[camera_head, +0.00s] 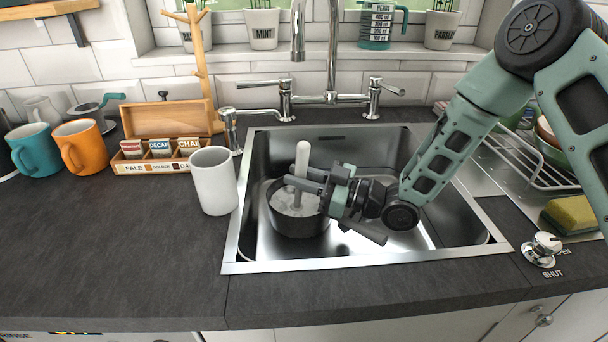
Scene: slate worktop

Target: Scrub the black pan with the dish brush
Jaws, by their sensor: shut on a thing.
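The black pan (297,224) sits in the left part of the steel sink (400,247), with greyish, sudsy-looking contents inside. A dark handle (365,232) reaches from the pan side toward the lower right, partly behind my gripper. The dish brush (302,157) stands nearly upright over the pan, its pale handle up. Its head is down in the pan and I cannot make it out. My gripper (303,181) comes in from the right, just above the pan rim, and its fingers are shut on the brush handle.
A white mug (213,181) stands by the sink's left rim. The faucet (331,75) rises behind the sink. A yellow-green sponge (570,214) and wire dish rack (515,150) are at the right. The worktop (120,240) at front left is clear.

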